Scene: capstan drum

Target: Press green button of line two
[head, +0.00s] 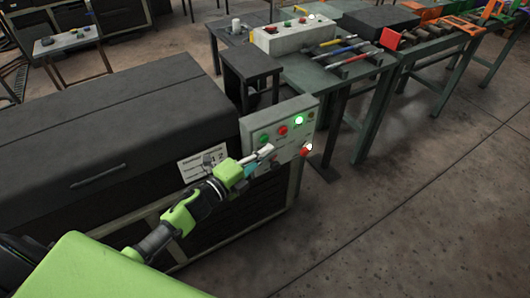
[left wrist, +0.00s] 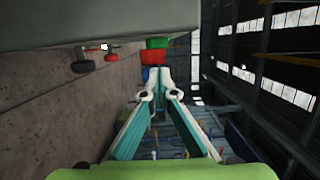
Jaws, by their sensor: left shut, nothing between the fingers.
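The grey control panel (head: 280,132) stands at the end of a dark machine in the head view. Its upper row has a green button (head: 264,138), a red button (head: 283,130) and a brightly lit green light (head: 298,120). A larger red button (head: 305,151) sits lower right. My left gripper (head: 267,151) is shut and empty, its fingertips just in front of the panel below the green button; contact cannot be told. The shut fingertips also show in the left wrist view (left wrist: 154,82), with green and red blocks beyond them. My right gripper is not in view.
Behind stands a green table (head: 325,75) with another control box (head: 290,36) and coloured-handled tools. Open concrete floor (head: 430,170) lies to the right.

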